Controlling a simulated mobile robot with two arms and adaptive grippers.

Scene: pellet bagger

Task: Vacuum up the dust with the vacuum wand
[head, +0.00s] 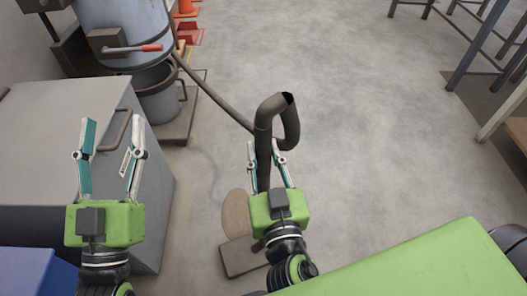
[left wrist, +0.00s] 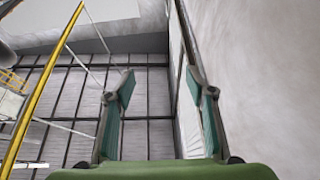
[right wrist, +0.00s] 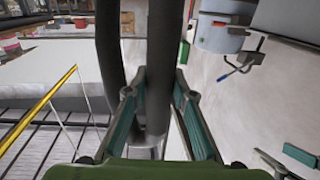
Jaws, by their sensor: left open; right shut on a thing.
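The vacuum wand (head: 264,140) is a dark tube with a curved top, held upright in my right gripper (head: 268,165). The right gripper is shut on it, and the wand also runs between the fingers in the right wrist view (right wrist: 157,85). A hose (head: 215,97) leads from the wand back toward the grey drum unit. My left gripper (head: 109,150) is open and empty over the grey cabinet's side; the left wrist view shows nothing between its fingers (left wrist: 160,100). I cannot make out the dust clearly on the floor.
A grey cabinet (head: 60,115) with a handle stands at the left. Behind it are a grey drum unit (head: 125,25) with a red-tipped lever and a small bucket (head: 158,92). Orange cones (head: 185,8) stand further back. Metal-legged tables (head: 475,50) are at the right. The middle floor is open.

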